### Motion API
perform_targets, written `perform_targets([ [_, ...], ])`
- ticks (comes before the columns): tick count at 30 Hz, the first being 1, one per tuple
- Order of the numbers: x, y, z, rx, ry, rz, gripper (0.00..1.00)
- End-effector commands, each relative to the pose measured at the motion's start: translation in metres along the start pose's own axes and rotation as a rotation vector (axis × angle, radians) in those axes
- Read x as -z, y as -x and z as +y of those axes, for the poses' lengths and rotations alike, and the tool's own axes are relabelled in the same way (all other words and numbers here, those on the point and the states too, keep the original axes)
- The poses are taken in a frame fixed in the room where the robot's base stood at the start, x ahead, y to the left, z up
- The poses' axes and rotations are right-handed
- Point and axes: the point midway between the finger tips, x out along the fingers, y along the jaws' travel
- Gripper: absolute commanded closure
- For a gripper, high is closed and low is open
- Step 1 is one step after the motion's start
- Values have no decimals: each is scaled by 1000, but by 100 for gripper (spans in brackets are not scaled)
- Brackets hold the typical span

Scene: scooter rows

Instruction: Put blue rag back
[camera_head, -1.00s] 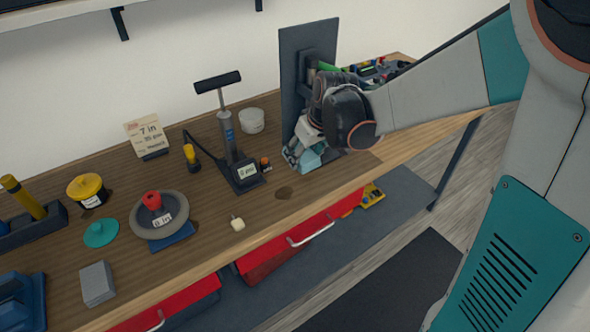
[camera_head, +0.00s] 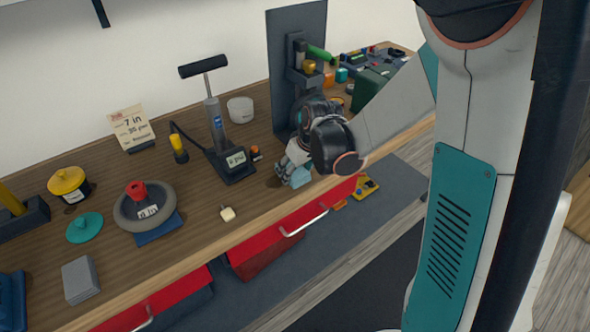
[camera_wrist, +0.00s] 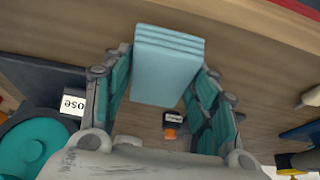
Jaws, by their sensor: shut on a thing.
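My gripper (camera_head: 291,168) is shut on a light blue folded rag (camera_head: 301,176), above the front part of the wooden bench. In the wrist view the rag (camera_wrist: 168,65) shows as a stack of flat layers between the two teal-padded fingers (camera_wrist: 160,90). It sticks out beyond the fingertips. A darker blue flat piece (camera_head: 160,230) lies partly under the grey wheel with a red knob (camera_head: 145,205).
A pump with a black handle (camera_head: 215,120) stands left of my gripper. Red drawers (camera_head: 290,230) sit below the edge.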

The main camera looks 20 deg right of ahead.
Motion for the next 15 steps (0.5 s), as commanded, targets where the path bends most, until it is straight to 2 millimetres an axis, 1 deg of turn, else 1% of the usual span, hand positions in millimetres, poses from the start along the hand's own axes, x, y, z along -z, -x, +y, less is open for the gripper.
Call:
perform_targets([
  [5, -1, -3, 0, 0, 0, 0, 66],
  [6, -1, -3, 0, 0, 0, 0, 44],
  [8, -1, -2, 0, 0, 0, 0, 31],
  [9, -1, -2, 0, 0, 0, 0, 26],
  [15, -1, -2, 0, 0, 0, 0, 26],
])
